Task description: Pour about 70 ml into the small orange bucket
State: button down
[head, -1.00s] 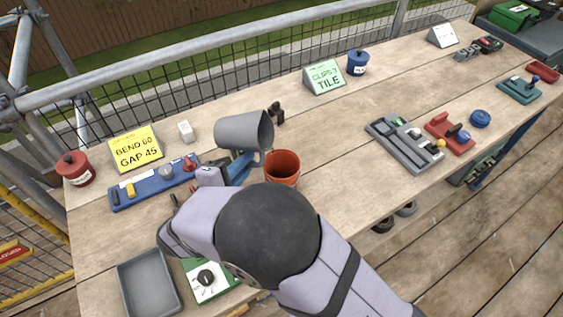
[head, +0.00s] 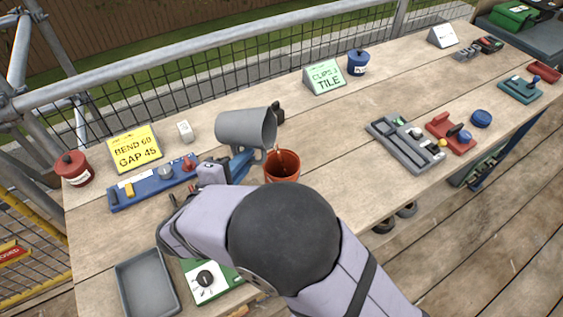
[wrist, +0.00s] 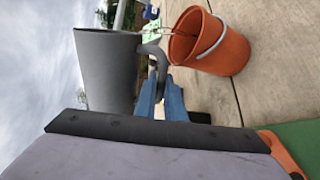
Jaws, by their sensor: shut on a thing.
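The grey jug (head: 240,127) is held in the air, tipped with its mouth to the right, up and left of the small orange bucket (head: 284,178). A thin stream runs from the jug's lip into the bucket. The bucket stands upright on the bench. My gripper (head: 240,165) has blue fingers shut on the jug's handle. In the wrist view, the jug (wrist: 103,65) is at the left and the bucket (wrist: 228,55) with its pale handle is at the right. The level inside the bucket cannot be read.
A blue tool tray (head: 150,187), a yellow sign (head: 135,148) and a red pot (head: 74,169) are at the left. A grey tray (head: 147,284) and a green-and-white dial box (head: 206,283) lie in front. A green sign (head: 325,77) stands behind.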

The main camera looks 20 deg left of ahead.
jog(key=shift+a, duration=0.1)
jog(key=shift+a+r, duration=0.1)
jog(key=shift+a, duration=0.15)
jog(key=shift+r, duration=0.35)
dwell(0.4)
